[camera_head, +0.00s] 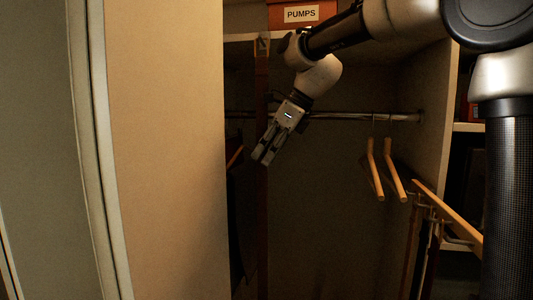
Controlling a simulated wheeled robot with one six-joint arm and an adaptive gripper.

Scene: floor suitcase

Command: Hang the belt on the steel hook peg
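A long dark brown belt (262,220) hangs straight down at the left of the closet opening. Its top, with a greyish buckle-like piece (262,44), is at the front edge of the upper shelf. My gripper (263,158) points down and left, its fingertips overlapping the belt's line in the picture. The two fingers look close together, with a narrow dark gap; whether they touch the belt I cannot tell. At the lower right, small metal hook pegs (421,198) sit along a wooden rail (447,211), with dark straps hanging below; which peg is free is unclear.
A metal clothes rod (365,116) crosses the closet, with wooden hangers (374,170) at its right. A red box labelled PUMPS (301,14) stands on the upper shelf. Dark clothing (240,220) hangs behind the left panel (165,150). The middle of the closet is open.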

